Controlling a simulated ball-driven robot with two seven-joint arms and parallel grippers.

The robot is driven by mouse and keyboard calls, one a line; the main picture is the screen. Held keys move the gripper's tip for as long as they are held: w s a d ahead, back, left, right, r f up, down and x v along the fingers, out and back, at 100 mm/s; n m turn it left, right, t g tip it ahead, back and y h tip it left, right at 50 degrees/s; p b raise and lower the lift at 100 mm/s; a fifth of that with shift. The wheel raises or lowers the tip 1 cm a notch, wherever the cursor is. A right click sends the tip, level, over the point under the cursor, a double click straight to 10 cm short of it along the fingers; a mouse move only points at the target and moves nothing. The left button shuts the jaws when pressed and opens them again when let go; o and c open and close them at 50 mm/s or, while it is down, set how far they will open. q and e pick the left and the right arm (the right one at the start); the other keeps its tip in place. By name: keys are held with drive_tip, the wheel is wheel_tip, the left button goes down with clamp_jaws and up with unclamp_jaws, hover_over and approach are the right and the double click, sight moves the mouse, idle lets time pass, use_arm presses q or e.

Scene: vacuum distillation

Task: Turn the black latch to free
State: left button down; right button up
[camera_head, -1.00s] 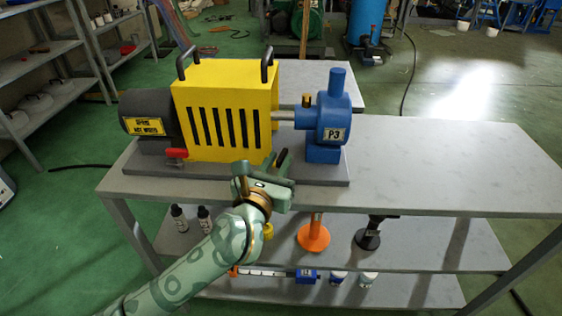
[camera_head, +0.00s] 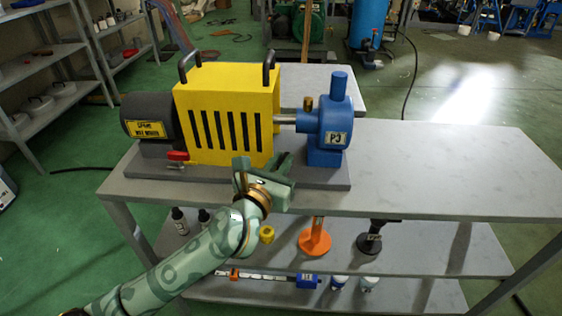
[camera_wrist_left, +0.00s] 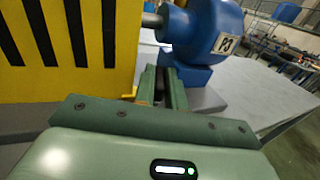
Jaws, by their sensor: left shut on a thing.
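My left gripper (camera_head: 270,168) is at the front edge of the grey base plate, low in front of the yellow slotted housing (camera_head: 225,110). In the left wrist view its fingers (camera_wrist_left: 161,85) are close together, shut on a narrow dark piece (camera_wrist_left: 160,78), which I take to be the black latch. The fingers hide most of it, so its angle cannot be told. The blue pump (camera_head: 325,125), labelled P3, stands just right of the housing and beyond the fingers. My right gripper is not in view.
A dark motor (camera_head: 148,118) with a yellow label and a red-handled valve (camera_head: 178,156) are left. The grey tabletop (camera_head: 440,170) is clear to the right. An orange stand (camera_head: 315,238) and a black stand (camera_head: 370,240) are on the shelf below.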

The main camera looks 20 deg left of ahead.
use_arm(q)
drive_tip(key=shift+a+m+h, duration=0.15)
drive_tip(key=shift+m+h, duration=0.55)
drive_tip(key=shift+h, duration=0.3)
drive_tip(key=m+g+h, duration=0.1)
drive_tip(key=h, duration=0.1)
drive_tip(key=shift+a+m+h+p, duration=0.15)
drive_tip(key=shift+m+h+p, duration=0.15)
drive_tip(key=shift+p, duration=0.05)
drive_tip(key=shift+w+a+m+g+h, duration=0.1)
drive_tip(key=shift+m+g+h, duration=0.4)
drive_tip(key=shift+m+h, duration=0.5)
drive_tip(key=shift+a+m+g+h, duration=0.1)
drive_tip(key=shift+m+g+h, duration=0.4)
drive_tip(key=shift+h, duration=0.5)
drive_tip(key=shift+f+m+g+h, duration=0.1)
drive_tip(key=shift+m+g+h, duration=0.4)
drive_tip(key=shift+h, duration=0.3)
drive_tip(key=shift+w+m+g+h, duration=0.1)
drive_tip(key=shift+m+g+h, duration=0.4)
drive_tip(key=shift+h, duration=0.1)
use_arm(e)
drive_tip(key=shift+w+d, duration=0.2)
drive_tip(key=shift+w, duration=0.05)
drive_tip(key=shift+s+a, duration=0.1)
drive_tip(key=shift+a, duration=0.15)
